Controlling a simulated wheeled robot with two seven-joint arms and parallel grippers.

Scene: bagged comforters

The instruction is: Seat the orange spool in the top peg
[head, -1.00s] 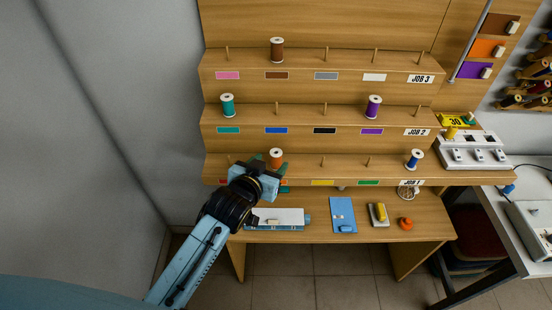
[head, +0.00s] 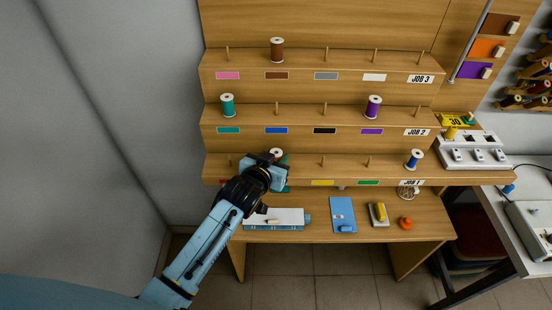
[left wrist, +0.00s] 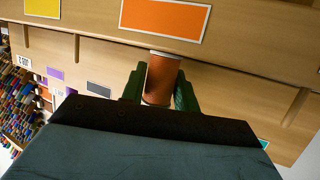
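The orange spool stands upright on the lowest step, above the orange label (left wrist: 165,18). In the left wrist view the spool (left wrist: 162,80) sits between my left gripper's green fingers (left wrist: 160,92). They flank it closely, and I cannot tell whether they press on it. In the head view only the spool's pale top (head: 277,152) shows past my left gripper (head: 276,164); its body is hidden. The top step (head: 300,65) holds a brown spool (head: 277,50) on one peg, and its other pegs, such as the one above the grey label (head: 327,54), are bare. My right gripper is not in view.
The middle step bears a teal spool (head: 228,105) and a purple spool (head: 374,106). A blue spool (head: 414,159) stands at the lowest step's right. A white tray (head: 275,219), a blue pad (head: 342,214) and an orange item (head: 406,223) lie on the desk below.

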